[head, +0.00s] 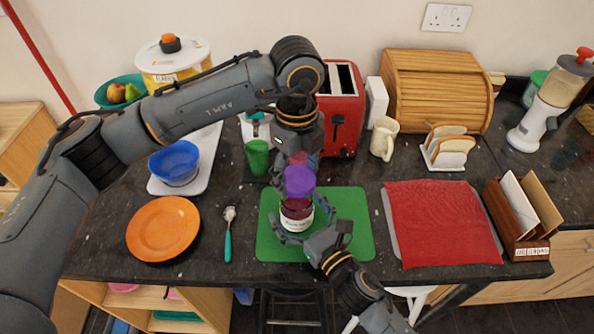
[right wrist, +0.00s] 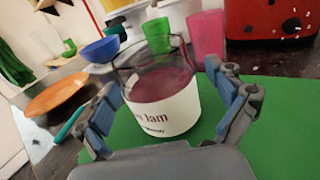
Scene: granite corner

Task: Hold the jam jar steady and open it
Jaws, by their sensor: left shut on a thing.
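The jam jar (head: 296,216) stands upright on the green mat, with dark red jam and a white label. In the right wrist view the jar (right wrist: 162,100) shows clear glass above the jam and no lid on its rim. My left gripper (head: 299,163) points down, shut on the purple lid (head: 299,182) directly above the jar; its fingers are partly hidden. My right gripper (head: 303,224) is low at the mat with its fingers spread around the jar. In the right wrist view, small gaps show between its fingers (right wrist: 165,88) and the jar.
The green mat (head: 351,236) lies under the jar. An orange plate (head: 163,228), a spoon (head: 228,236) and a blue bowl (head: 175,163) are to the left. A green cup (head: 257,157) and red toaster (head: 341,115) stand behind. A red cloth (head: 441,223) lies right.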

